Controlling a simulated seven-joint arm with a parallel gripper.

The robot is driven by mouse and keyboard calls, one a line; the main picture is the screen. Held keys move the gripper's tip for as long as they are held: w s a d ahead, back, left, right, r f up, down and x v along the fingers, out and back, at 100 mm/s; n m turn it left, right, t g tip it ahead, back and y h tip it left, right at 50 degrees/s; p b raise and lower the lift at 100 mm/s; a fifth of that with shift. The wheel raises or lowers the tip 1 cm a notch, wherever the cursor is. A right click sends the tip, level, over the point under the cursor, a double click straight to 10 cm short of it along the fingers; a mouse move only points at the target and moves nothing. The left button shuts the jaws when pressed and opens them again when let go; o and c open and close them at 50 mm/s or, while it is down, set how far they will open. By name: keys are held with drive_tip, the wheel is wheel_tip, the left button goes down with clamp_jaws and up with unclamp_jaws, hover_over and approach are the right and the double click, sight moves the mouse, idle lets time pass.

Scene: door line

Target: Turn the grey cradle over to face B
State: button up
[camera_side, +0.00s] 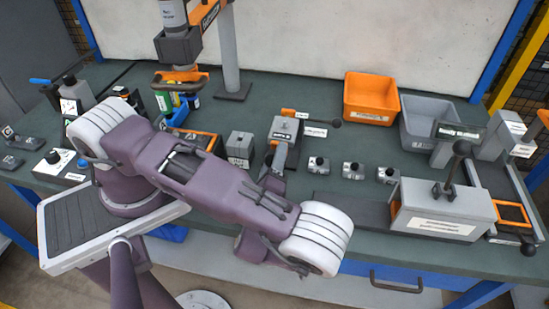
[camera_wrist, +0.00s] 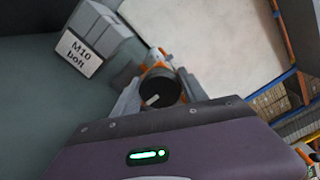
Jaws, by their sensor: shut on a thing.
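A grey fixture with an orange part (camera_side: 284,128) stands mid-bench in the side view, with small white labels and a black-knobbed lever at its right. It looks like the grey cradle and its stand, but which face is up cannot be read. My gripper (camera_side: 277,168) reaches up to the front of this fixture. In the wrist view my gripper (camera_wrist: 160,92) is shut on a round black knob (camera_wrist: 163,88) with a white mark, one finger on each side. Orange and grey parts show behind the knob. Much of the cradle is hidden behind the knob and fingers.
A grey block (camera_side: 239,146), labelled "M10 bolt" in the wrist view (camera_wrist: 85,52), stands close left. Several small metal parts (camera_side: 353,170) sit to the right. An orange bin (camera_side: 371,98) and a grey bin (camera_side: 425,125) stand behind; a grey lever-topped box (camera_side: 443,210) stands front right.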

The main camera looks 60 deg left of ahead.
drive_tip(key=shift+n, duration=0.3)
idle(0.4)
drive_tip(key=o, duration=1.4)
drive_tip(key=shift+c, duration=0.2)
drive_tip(key=v, duration=0.7)
drive_tip(key=shift+d, duration=0.1)
drive_tip(key=shift+r, duration=0.15)
